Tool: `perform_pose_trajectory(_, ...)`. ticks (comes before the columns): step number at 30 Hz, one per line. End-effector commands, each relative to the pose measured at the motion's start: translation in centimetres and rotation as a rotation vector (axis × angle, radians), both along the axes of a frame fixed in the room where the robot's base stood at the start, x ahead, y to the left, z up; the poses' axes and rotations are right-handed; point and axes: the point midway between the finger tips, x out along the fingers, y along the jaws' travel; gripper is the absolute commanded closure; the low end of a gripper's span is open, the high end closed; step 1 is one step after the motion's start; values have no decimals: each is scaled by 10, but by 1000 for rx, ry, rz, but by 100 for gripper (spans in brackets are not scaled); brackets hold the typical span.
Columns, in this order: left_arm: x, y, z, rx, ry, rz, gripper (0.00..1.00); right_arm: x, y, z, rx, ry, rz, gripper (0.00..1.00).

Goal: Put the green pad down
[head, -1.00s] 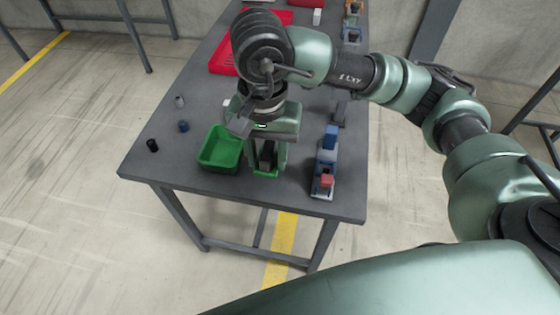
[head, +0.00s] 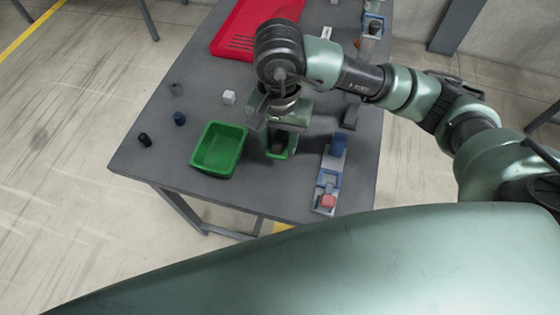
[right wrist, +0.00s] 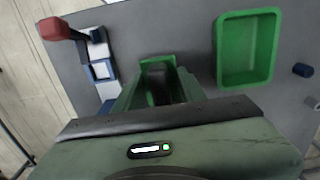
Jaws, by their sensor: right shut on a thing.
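The green pad (head: 277,156) shows low between the fingers of my right gripper (head: 280,147), just right of the green bin. My right gripper is shut on it; the fingers and wrist hide most of it. In the right wrist view the green pad (right wrist: 157,60) shows as a green edge beyond the fingertips of my right gripper (right wrist: 156,88). Whether the pad touches the table (head: 225,197) I cannot tell. My left gripper is not in view.
The green bin (head: 203,165) stands left of my right gripper. A blue, grey and red fixture (head: 327,180) stands to the right. A white cube (head: 229,97), a blue piece (head: 179,118) and a black piece (head: 144,139) lie to the left. A red tray (head: 230,40) lies farther back.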

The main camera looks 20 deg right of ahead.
Motion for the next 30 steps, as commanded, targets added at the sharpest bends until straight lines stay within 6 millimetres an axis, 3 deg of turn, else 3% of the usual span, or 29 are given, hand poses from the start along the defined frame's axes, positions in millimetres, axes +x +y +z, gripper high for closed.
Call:
perform_pose_trajectory(6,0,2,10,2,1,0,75,-1,0,-51,0,5,-2,98)
perform_pose_trajectory(19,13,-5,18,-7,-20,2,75,0,0,-103,0,5,-2,98)
perform_pose_trajectory(30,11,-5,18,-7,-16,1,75,1,0,-113,0,0,0,98)
